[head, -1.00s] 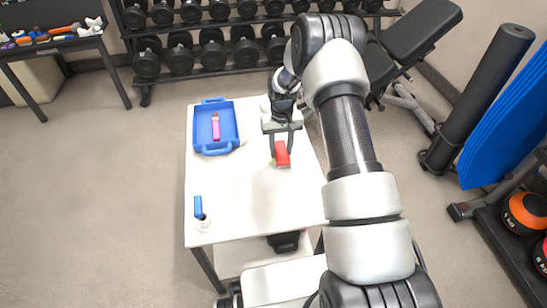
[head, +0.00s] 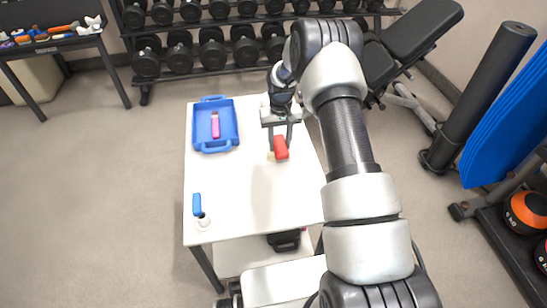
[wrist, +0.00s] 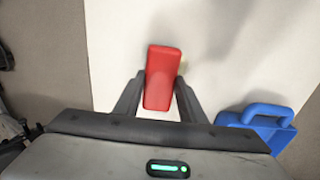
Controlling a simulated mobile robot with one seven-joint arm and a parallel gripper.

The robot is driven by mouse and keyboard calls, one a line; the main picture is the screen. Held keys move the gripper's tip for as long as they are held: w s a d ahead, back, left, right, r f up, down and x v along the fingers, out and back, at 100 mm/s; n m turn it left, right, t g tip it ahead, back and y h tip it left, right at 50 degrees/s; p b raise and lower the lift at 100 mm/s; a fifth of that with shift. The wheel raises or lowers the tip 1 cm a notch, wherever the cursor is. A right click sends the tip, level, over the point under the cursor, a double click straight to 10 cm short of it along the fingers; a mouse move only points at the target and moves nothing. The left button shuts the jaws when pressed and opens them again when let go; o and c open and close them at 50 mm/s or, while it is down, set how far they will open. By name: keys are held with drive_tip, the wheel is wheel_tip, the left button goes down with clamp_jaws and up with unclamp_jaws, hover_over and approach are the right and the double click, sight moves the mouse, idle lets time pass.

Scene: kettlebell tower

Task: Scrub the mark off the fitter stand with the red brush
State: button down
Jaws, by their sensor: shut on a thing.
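My gripper (head: 280,140) is shut on the red brush (head: 281,148), over the right half of the white stand top (head: 245,190). In the wrist view the red brush (wrist: 162,78) sticks out between the two fingers of my gripper (wrist: 157,98). A small tan patch (head: 270,156) shows just left of the brush in the head view. It peeks out beside the brush in the wrist view too. I cannot tell whether it is the mark or the brush's bristles. Whether the brush touches the top is unclear.
A blue tray (head: 198,128) with a pink-handled tool (head: 215,125) in it stands at the stand's back left. A blue object (head: 197,204) and a small white item (head: 204,221) are at the front left. A dumbbell rack (head: 215,71) stands behind.

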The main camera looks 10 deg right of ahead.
drive_tip(key=shift+s+r+p, duration=0.1)
drive_tip(key=shift+s+p, duration=0.3)
drive_tip(key=shift+s, duration=0.95)
drive_tip(key=shift+f, duration=0.2)
drive_tip(key=shift+w+b, duration=0.45)
drive_tip(key=shift+w, duration=0.35)
drive_tip(key=shift+w+r, duration=0.15)
drive_tip(key=shift+w, duration=0.4)
